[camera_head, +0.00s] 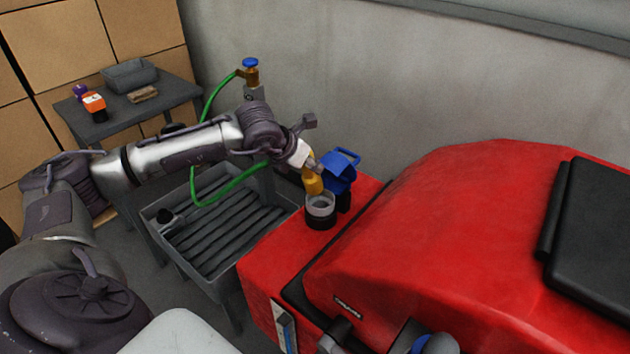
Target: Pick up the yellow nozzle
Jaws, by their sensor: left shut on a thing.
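The yellow nozzle (312,182) is at the end of the green hose (230,188), with its tip pointing down. My left gripper (306,163) reaches in from the left and is shut on the nozzle. The nozzle is at the open round filler neck (320,211) on the red scrubber (440,215). I cannot tell whether its tip is above the rim or just inside it. The blue cap (340,172) stands open behind the neck. My right gripper does not show.
The hose runs from a brass tap with a blue knob (250,62) on the wall. A grey slatted sink (215,235) stands beside the scrubber. A dark table (165,100) at the back left holds a grey bin (130,75) and an orange-and-black bottle (95,106).

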